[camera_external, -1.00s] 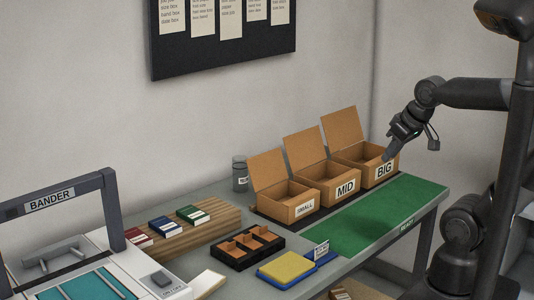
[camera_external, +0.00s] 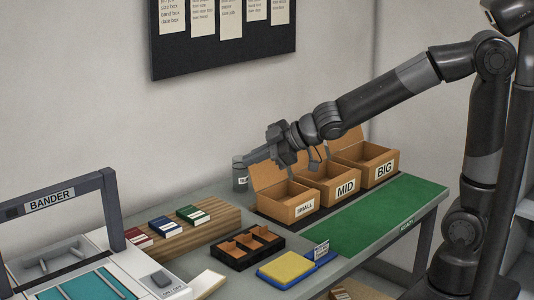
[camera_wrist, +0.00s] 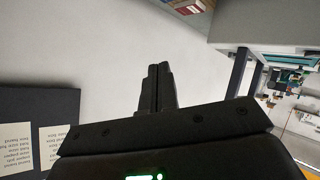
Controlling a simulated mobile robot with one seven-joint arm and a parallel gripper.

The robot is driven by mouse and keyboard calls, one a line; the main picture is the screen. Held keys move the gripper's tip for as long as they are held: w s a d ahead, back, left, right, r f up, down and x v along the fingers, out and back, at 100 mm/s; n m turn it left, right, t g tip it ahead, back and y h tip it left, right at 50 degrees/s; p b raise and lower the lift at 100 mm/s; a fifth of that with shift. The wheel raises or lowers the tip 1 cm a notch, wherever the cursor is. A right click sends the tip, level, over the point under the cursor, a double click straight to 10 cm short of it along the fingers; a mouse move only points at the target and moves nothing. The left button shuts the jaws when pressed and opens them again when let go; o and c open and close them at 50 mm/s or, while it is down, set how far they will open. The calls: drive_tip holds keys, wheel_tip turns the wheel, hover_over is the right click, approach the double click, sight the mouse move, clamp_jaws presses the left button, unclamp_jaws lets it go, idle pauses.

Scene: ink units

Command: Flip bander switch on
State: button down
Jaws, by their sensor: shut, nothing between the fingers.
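The bander (camera_external: 55,255) stands at the lower left, with a dark frame marked BANDER over a teal bed. Its dark switch (camera_external: 161,279) sits on the front right corner by a small ON/OFF label; I cannot tell its setting. My gripper (camera_external: 249,159) is shut and empty. It is above the back of the bench near the SMALL box, well to the right of the bander and higher than the switch. In the wrist view my gripper (camera_wrist: 159,70) shows its two fingers together against the wall.
Open boxes marked SMALL (camera_external: 292,210), MID (camera_external: 345,193) and BIG (camera_external: 384,173) stand on the bench below my arm. A dark jar (camera_external: 240,182) is near my fingertips. Small books lie on a wooden block (camera_external: 222,222). A divided tray (camera_external: 233,260) and yellow pad (camera_external: 287,266) lie in front.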

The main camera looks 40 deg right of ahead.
drive_tip(key=s+a+f+n+g+y, duration=0.1)
drive_tip(key=s+a+n+g+y, duration=0.3)
drive_tip(key=a, duration=0.8)
drive_tip(key=s+a+f+n+g+y, duration=0.2)
drive_tip(key=s+a+n+g+y, duration=0.2)
drive_tip(key=s+a, duration=0.4)
drive_tip(key=a+g, duration=0.1)
drive_tip(key=a, duration=0.3)
drive_tip(key=shift+s+y, duration=0.2)
drive_tip(key=shift+y, duration=0.1)
hover_over(169, 275)
drive_tip(key=s, duration=0.2)
drive_tip(key=shift+w+d+f, duration=0.1)
drive_tip(key=shift+w+f, duration=0.05)
drive_tip(key=shift+f, duration=0.4)
drive_tip(key=shift+w+d+f, duration=0.1)
drive_tip(key=shift+f, duration=0.45)
drive_tip(key=f, duration=0.2)
drive_tip(key=w+f, duration=0.1)
drive_tip(key=shift+a, duration=0.25)
drive_tip(key=shift+w+f, duration=0.15)
drive_tip(key=shift+f, duration=0.35)
